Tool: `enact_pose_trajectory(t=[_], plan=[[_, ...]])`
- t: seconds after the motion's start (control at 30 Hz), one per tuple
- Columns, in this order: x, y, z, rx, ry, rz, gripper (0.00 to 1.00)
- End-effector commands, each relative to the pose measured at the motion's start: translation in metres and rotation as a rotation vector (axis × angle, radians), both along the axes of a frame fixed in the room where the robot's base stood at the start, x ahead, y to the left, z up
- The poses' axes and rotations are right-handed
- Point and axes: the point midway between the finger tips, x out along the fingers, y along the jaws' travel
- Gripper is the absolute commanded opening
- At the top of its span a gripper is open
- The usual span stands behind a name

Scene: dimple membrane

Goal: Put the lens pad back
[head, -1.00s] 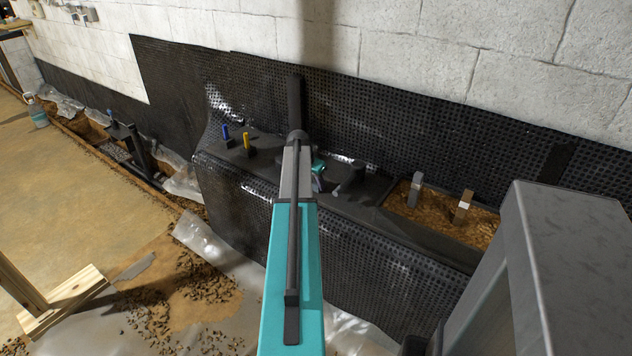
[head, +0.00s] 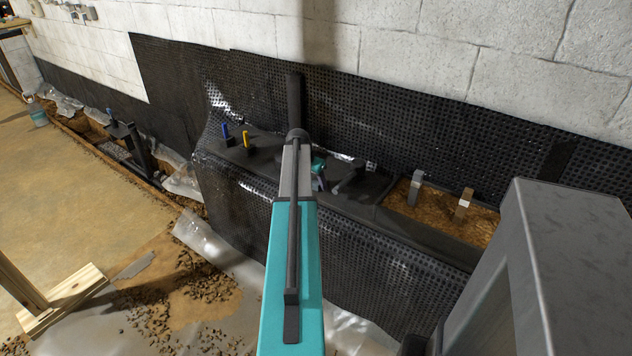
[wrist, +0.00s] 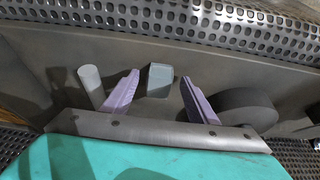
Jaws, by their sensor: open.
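In the wrist view my gripper (wrist: 159,92) is open, its two purple fingers spread apart. A small grey block (wrist: 160,77) shows between the fingertips; I cannot tell its distance from them, and neither finger is seen closed on it. A pale cylinder (wrist: 91,84) stands left of the left finger. A wide dark round piece (wrist: 246,108) lies just right of the right finger. None of these is clearly marked as the lens pad. In the head view my gripper (head: 318,172) is a small teal part over the dark ledge (head: 345,204), partly hidden by my arm.
Blue (head: 226,134) and yellow (head: 246,140) upright pieces stand left on the ledge. Dimpled black membrane (head: 400,120) covers the wall behind.

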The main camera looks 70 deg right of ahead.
Motion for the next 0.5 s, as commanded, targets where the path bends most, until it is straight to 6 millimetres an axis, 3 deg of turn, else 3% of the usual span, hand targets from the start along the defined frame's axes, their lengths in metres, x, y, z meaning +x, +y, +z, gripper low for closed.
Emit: enact_pose_trajectory(t=[0.5], plan=[[0.009,0.026,0.065,-0.002,0.000,0.000,0.53]])
